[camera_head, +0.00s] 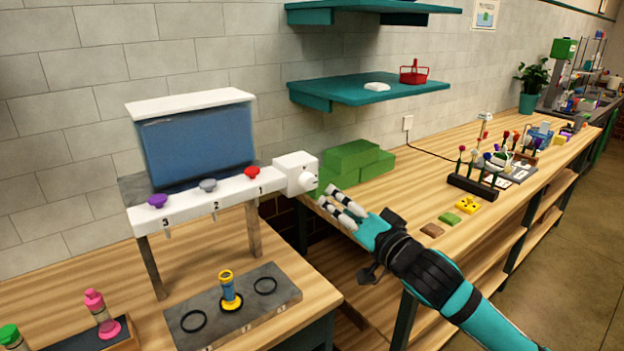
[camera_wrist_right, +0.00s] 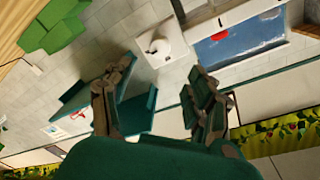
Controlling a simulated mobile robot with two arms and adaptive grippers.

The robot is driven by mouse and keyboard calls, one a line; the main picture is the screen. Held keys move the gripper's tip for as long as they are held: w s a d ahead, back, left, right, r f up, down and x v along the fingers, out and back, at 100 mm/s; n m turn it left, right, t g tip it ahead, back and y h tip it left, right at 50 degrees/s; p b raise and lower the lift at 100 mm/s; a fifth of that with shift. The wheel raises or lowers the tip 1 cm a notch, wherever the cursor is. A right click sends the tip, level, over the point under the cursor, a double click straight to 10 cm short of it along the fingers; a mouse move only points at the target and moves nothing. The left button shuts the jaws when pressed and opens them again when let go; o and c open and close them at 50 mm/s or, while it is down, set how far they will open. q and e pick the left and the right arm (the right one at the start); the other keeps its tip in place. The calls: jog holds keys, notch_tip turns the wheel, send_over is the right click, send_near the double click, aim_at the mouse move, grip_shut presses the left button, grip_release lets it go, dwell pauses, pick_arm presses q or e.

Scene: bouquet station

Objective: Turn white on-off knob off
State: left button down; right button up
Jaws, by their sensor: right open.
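The white on-off knob (camera_head: 307,181) sits on the face of a white box (camera_head: 290,172) at the right end of the dispenser's front rail. My right gripper (camera_head: 328,199) is open and empty, with its fingertips just right of and slightly below the knob. In the right wrist view, the knob (camera_wrist_right: 160,47) shows ahead, between and beyond the two spread fingers of the gripper (camera_wrist_right: 157,72). The fingers appear apart from the knob. My left gripper is not in view.
The dispenser rail (camera_head: 190,208) carries purple, grey and red knobs over numbers. Below it, a grey tray (camera_head: 188,340) holds a yellow and blue vial (camera_head: 228,290). Green blocks (camera_head: 352,160) lie behind my gripper. A teal shelf (camera_head: 345,92) hangs above.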

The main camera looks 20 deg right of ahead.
aim_at(311, 183)
jog(key=p+x, duration=0.2)
jog(key=x, duration=0.8)
jog(key=shift+w+p, duration=0.3)
jog(key=c, duration=1.1)
jog(key=shift+c, duration=0.2)
